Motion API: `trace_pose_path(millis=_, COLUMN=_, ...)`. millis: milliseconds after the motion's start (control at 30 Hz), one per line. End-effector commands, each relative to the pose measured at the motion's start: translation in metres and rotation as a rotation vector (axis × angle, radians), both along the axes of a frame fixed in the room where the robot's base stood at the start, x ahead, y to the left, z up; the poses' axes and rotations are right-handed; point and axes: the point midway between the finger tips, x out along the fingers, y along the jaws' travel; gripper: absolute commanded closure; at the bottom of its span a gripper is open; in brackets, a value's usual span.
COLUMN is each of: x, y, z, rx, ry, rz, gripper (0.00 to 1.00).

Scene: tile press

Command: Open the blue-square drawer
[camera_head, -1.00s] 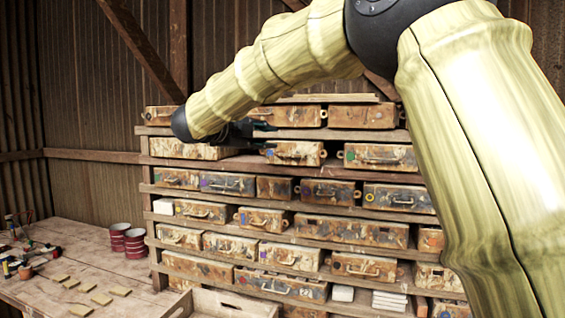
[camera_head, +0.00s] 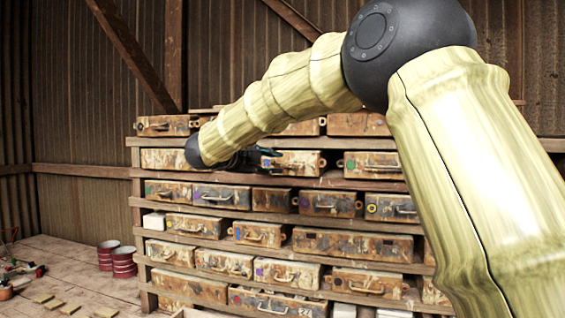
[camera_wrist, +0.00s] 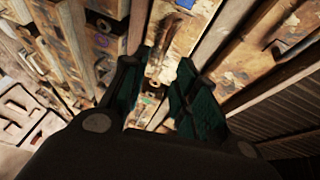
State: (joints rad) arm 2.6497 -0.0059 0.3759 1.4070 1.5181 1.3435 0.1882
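The blue-square drawer (camera_head: 298,160) is a worn, paint-stained box front in the upper part of the rack, with a small blue mark at its left end. In the wrist view the blue square (camera_wrist: 185,4) shows at the top edge, on the drawer front running down toward the fingers. My gripper (camera_head: 266,157) is at the left end of this drawer. In the wrist view my gripper (camera_wrist: 165,62) is open, its two dark green fingers apart with part of the front and its metal fittings between them. Contact with the handle cannot be told.
Other drawers with handles and coloured marks fill the wooden rack around it, including one with a green mark (camera_head: 375,166) to the right. Red cans (camera_head: 122,262) stand on the bench at left. My arm covers the rack's right side.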

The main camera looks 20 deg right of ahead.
Motion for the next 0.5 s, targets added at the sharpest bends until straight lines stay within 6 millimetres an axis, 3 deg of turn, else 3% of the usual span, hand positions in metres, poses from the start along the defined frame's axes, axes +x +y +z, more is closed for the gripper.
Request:
trace_pose_path(millis=300, x=0.025, y=-0.036, z=-0.005, rx=-0.001, ry=-0.001, rz=0.001, gripper=0.71)
trace_pose_path(millis=500, x=0.033, y=-0.046, z=-0.009, rx=-0.001, ry=-0.001, rz=0.003, gripper=0.71)
